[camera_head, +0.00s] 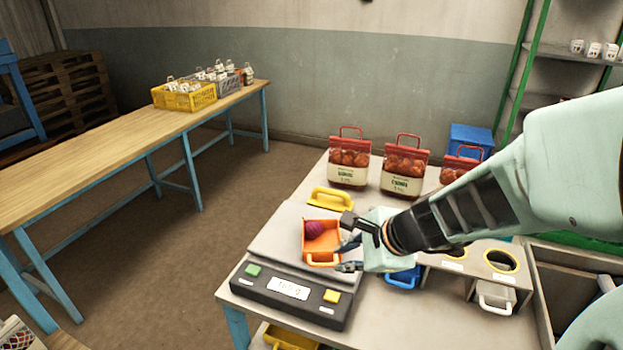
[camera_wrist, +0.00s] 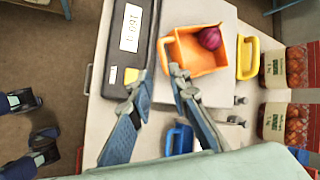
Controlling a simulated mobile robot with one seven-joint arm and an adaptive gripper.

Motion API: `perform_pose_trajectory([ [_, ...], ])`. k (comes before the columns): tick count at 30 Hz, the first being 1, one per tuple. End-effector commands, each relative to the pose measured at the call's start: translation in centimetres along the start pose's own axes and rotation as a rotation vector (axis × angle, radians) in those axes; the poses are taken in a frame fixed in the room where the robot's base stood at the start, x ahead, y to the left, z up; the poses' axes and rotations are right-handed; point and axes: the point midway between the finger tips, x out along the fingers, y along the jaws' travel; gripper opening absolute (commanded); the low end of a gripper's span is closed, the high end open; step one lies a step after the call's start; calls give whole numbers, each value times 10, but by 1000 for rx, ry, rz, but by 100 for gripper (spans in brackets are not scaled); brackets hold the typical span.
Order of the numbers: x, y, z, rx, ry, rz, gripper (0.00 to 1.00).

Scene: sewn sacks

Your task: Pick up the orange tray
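The orange tray (camera_head: 335,246) rests on the plate of the scale (camera_head: 270,290), with a purple onion (camera_head: 314,229) inside. Its handle points toward the scale's front panel. In the wrist view the orange tray (camera_wrist: 205,63) is at upper middle, with the onion (camera_wrist: 210,38) at its far right corner. My gripper (camera_head: 346,256) is just right of the tray's handle in the head view. In the wrist view my gripper (camera_wrist: 158,76) is open and empty, its two fingers spread, with the fingertips close to the handle end. I cannot tell whether they touch the tray.
A yellow scoop-like item (camera_head: 332,198) lies behind the scale, and a blue one (camera_head: 403,278) lies right of it. Red-topped bags (camera_head: 348,162) stand at the back of the table. A grey holder with round openings (camera_head: 502,261) is at right. A wooden table (camera_head: 110,150) stands left.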

Motion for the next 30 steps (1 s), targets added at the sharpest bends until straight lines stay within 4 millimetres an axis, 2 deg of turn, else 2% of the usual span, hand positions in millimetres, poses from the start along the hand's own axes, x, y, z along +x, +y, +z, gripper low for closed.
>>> perform_pose_trajectory([
  [9, 42, -1, -4, 12, 4, -5, 17],
  [17, 60, -2, -4, 12, 4, -6, 17],
  [27, 102, -5, -7, 10, 4, -4, 17],
  [30, 106, -6, -7, 9, 4, -6, 17],
])
